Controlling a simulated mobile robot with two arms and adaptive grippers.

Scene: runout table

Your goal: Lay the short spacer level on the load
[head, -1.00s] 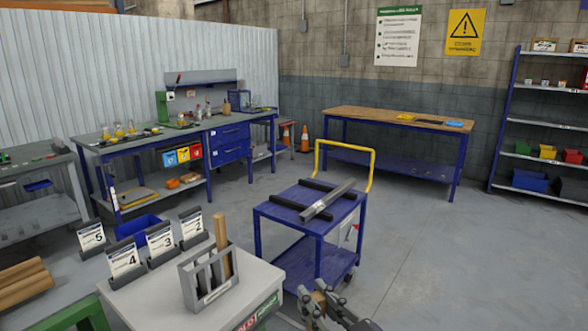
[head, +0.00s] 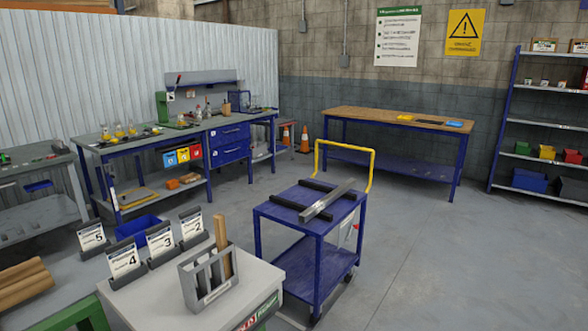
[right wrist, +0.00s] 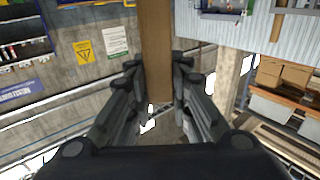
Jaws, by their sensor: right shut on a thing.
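My right gripper (right wrist: 158,90) is shut on a brown wooden spacer (right wrist: 156,45) in the right wrist view. The spacer runs up out of the top of that view, so I cannot tell its full length. The load is a grey metal bar (head: 332,202) lying across two black bearers (head: 291,202) on the blue trolley (head: 315,224) in the head view. Another wooden spacer (head: 222,248) stands upright in a grey slotted rack (head: 206,285) at the front. Neither gripper shows in the head view now.
The rack stands on a light cabinet (head: 150,305) beside several numbered cards (head: 124,258). The trolley has a yellow handle (head: 345,146) at its far side. Wooden rollers or poles (head: 22,280) lie at the lower left. Floor right of the trolley is clear.

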